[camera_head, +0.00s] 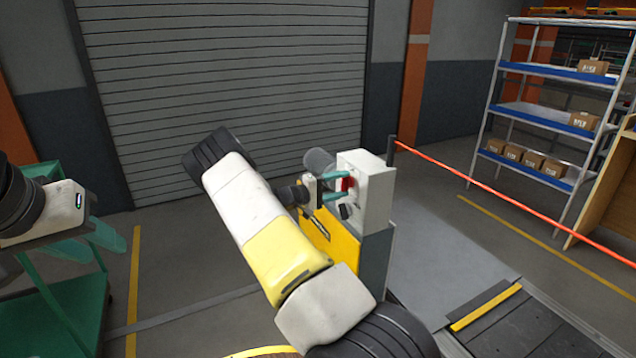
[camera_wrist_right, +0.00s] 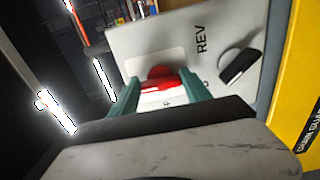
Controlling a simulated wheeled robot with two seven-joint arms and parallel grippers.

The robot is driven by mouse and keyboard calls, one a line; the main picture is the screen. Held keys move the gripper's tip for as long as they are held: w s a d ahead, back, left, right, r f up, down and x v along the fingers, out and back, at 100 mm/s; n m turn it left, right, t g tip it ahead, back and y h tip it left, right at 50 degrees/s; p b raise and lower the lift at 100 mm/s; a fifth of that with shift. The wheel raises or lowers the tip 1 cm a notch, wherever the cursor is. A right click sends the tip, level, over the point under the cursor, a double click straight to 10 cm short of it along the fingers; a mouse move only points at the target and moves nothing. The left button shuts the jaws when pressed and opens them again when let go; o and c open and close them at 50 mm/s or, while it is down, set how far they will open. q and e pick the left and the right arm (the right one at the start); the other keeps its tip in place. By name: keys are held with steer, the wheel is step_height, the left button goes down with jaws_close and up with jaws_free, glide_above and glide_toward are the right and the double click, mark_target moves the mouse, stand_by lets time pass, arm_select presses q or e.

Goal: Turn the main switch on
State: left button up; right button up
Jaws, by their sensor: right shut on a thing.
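The main switch is a red rotary handle (camera_head: 346,184) on the face of a pale grey control box (camera_head: 372,190). In the right wrist view the red handle (camera_wrist_right: 158,84) sits on a white plate, between the teal fingers. My right gripper (camera_head: 337,187) is shut on the red handle; the fingers hide part of it and most of the lettering around it. In the right wrist view the right gripper (camera_wrist_right: 155,92) reaches the box face. My left gripper (camera_head: 97,241) is far to the left, its teal fingers apart and empty.
A black selector knob (camera_wrist_right: 240,66) sits beside the switch, near the letters "REV". A yellow guard (camera_head: 338,245) stands below the box. A green cart (camera_head: 75,310) is under my left gripper. A red barrier (camera_head: 500,196) runs right, before a shelf (camera_head: 545,115) with cartons.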

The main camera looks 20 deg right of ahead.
steer(key=o, duration=1.4)
steer(key=shift+c, duration=0.2)
steer(key=a, duration=0.8)
steer(key=shift+s, duration=0.3)
